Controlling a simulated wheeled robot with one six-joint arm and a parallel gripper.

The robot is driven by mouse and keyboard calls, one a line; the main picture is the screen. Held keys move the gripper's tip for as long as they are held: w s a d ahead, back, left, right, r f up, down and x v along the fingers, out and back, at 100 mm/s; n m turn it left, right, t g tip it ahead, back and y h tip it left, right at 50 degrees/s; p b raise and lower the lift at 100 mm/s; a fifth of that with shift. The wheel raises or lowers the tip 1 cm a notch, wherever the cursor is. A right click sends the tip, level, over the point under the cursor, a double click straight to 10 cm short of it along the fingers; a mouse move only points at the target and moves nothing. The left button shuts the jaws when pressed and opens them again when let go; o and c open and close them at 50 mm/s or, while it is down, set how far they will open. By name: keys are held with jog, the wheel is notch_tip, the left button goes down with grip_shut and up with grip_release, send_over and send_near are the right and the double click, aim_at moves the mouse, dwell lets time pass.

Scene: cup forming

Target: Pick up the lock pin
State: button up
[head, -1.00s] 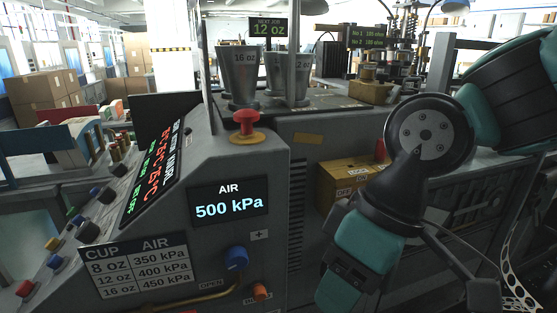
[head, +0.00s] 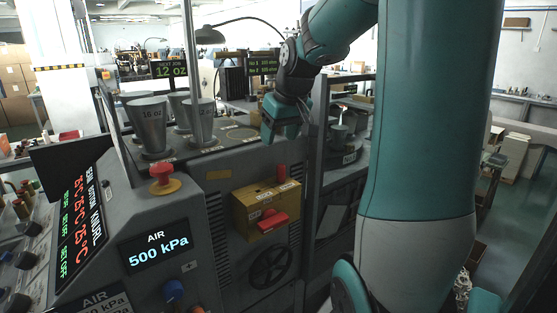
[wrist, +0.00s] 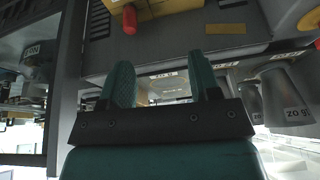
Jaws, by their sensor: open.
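A small red pin (head: 281,174), which I take to be the lock pin, stands upright at the top right of a yellow box (head: 243,218) on the grey machine front. In the wrist view, the pin (wrist: 129,19) shows at the top, pointing down in the picture, beside part of the yellow box (wrist: 172,8). My gripper (head: 281,136) is above the pin in the head view, apart from it. Its teal fingers (wrist: 162,68) are spread and nothing is between them. The pin's lower end is hidden.
A red lever (head: 272,221) is on the box front, and a dark handwheel (head: 270,268) is below. Metal cups (head: 150,127) stand on the machine top left of my gripper. A red button (head: 162,178) and an air display (head: 155,246) are further left.

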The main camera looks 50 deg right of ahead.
jog(key=m, duration=0.1)
send_near(282, 166)
jog(key=shift+h, duration=0.4)
jog(key=p+x, duration=0.1)
jog(key=x, duration=0.2)
jog(key=p+x, duration=0.2)
jog(key=x, duration=0.1)
jog(key=shift+s+a+f, duration=0.2)
jog(key=shift+a, duration=0.05)
jog(key=shift+w+p+x, duration=0.2)
jog(key=shift+p+x, duration=1.15)
jog(key=shift+x, duration=1.65)
jog(key=shift+a+r, duration=0.15)
jog(key=c, duration=1)
